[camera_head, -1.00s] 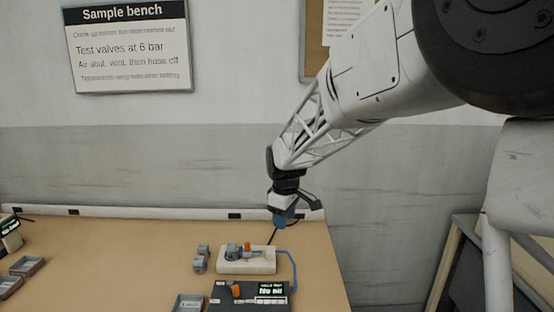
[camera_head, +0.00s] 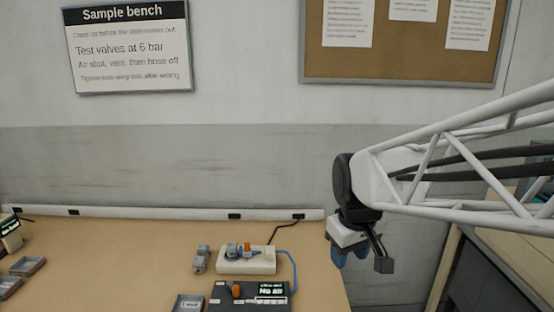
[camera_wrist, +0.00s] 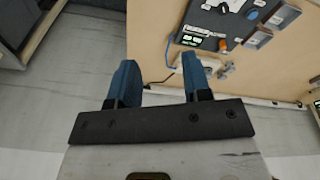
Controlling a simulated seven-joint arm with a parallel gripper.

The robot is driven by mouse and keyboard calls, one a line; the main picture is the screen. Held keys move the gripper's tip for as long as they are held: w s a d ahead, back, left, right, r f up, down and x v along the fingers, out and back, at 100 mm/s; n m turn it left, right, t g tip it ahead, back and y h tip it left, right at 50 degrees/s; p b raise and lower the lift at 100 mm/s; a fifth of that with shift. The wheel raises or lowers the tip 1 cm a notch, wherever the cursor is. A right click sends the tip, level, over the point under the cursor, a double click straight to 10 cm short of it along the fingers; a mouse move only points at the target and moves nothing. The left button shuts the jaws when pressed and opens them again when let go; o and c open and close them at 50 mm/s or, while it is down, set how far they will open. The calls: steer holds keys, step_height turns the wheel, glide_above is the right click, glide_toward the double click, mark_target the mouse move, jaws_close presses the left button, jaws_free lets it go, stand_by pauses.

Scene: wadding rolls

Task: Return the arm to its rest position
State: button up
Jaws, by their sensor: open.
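My gripper (camera_head: 350,256) is at the right end of the bench, to the right of the white valve fixture and apart from it. In the wrist view its two blue fingers (camera_wrist: 160,82) stand wide apart with nothing between them. My arm reaches in from the right edge of the head view.
The bench (camera_head: 110,260) holds a white valve fixture (camera_head: 262,267) with a blue hose (camera_head: 293,262), a dark control box (camera_head: 222,302) reading "No air", grey blocks (camera_head: 200,262) and small trays (camera_head: 188,303). A second bench (camera_head: 490,270) stands at the right. Floor shows between the benches.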

steer(key=s+d+f+m, duration=0.1)
steer(key=s+d+m, duration=0.1)
steer(key=s, duration=0.5)
steer(key=s+d+f+m, duration=0.1)
steer(key=s+d+m, duration=0.1)
steer(key=s, duration=0.6)
steer(key=shift+s+f+m+t, duration=0.15)
steer(key=shift+f+m+t, duration=0.15)
steer(key=shift+f+m, duration=0.1)
